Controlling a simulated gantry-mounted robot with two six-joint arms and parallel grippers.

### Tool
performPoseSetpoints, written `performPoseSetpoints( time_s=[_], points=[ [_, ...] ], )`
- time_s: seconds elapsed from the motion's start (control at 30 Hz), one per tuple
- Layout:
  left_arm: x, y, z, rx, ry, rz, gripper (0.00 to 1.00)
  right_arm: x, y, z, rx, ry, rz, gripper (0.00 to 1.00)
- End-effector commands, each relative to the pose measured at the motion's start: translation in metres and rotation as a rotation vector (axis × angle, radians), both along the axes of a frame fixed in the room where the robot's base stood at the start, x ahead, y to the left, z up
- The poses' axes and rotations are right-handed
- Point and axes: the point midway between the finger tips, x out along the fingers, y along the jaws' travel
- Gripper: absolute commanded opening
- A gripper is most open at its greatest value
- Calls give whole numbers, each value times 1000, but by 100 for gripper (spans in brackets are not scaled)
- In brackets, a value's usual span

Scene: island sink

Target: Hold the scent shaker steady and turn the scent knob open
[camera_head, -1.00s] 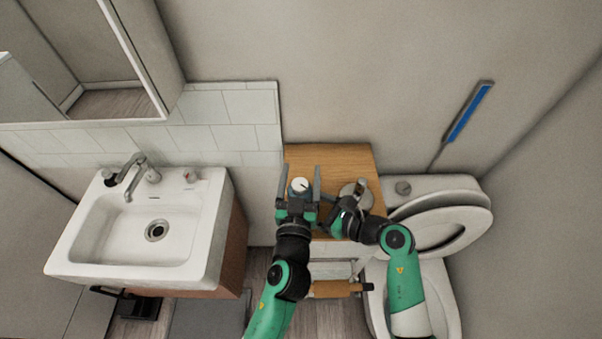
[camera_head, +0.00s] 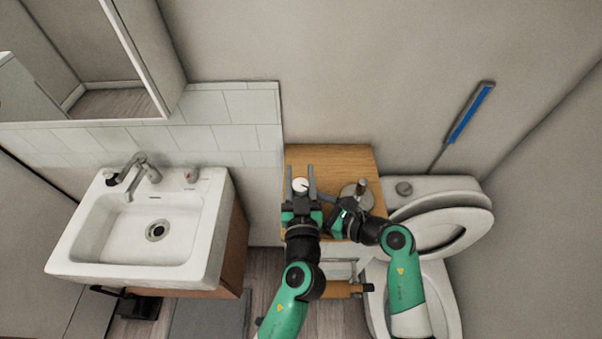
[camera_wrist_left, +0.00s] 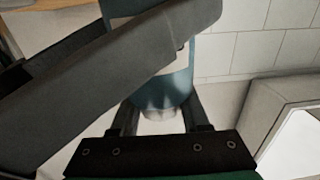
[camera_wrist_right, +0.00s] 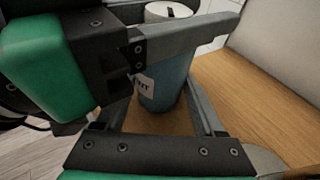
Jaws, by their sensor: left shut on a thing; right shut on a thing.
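The scent shaker is a blue-teal cylinder (camera_wrist_right: 165,92) with a white label, topped by a round white scent knob (camera_head: 300,185). It stands on the wooden cabinet top (camera_head: 330,158). The knob also shows in the right wrist view (camera_wrist_right: 168,10). My left gripper (camera_head: 300,182) is shut on the upper shaker, its fingers either side just at or below the knob; exact contact is unclear. My right gripper (camera_wrist_right: 165,112) is shut on the shaker body from the right, lower down. In the left wrist view the shaker (camera_wrist_left: 160,88) is partly hidden by a right gripper finger.
A round metal item (camera_head: 354,197) stands right of the shaker, close to my right gripper. The white sink (camera_head: 150,228) is to the left, the toilet (camera_head: 440,230) to the right. The back of the cabinet top is clear.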

Motion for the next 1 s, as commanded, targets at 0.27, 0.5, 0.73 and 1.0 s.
performPoseSetpoints(
  time_s=[0.27,0.5,0.73,1.0],
  points=[
    [0,0,-1,-1,2,-2,67,0,0,-1,0,2,0,40],
    [0,0,0,0,1,-2,76,0,0,0,0,2,0,40],
    [-9,-1,-1,0,0,-3,76,0,0,0,0,2,0,40],
    [-64,-3,-1,-2,1,-6,76,0,0,0,1,1,0,40]
  ],
)
